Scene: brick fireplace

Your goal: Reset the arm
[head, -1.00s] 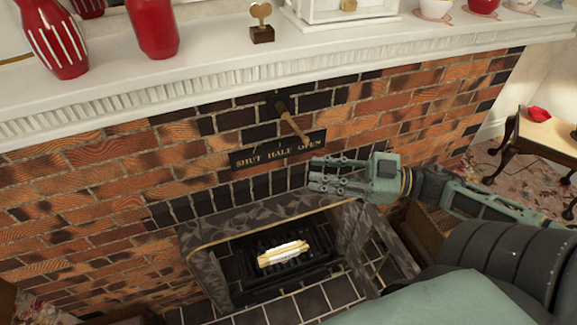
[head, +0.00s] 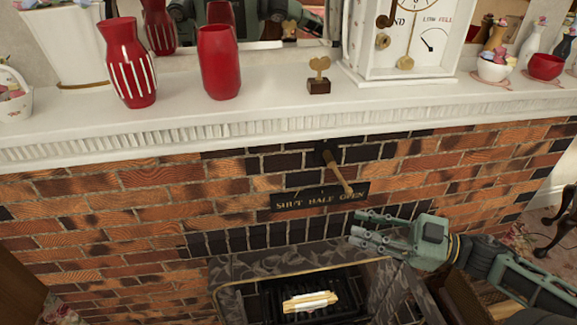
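My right gripper (head: 358,227) is in front of the brick fireplace, reaching in from the right. Its green-grey fingers point left and are apart, with nothing seen between them. It shows just below the right end of the dark "SHUT HALF OPEN" plate (head: 290,203) and the wooden-handled lever (head: 340,174). It looks clear of the lever. My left gripper is not in view.
The white mantel (head: 160,116) carries red vases (head: 219,62), a small wooden ornament (head: 319,77), a white clock (head: 440,45) and cups. Below, the grate holds pale logs (head: 310,301). A dark-legged table (head: 560,222) stands at right.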

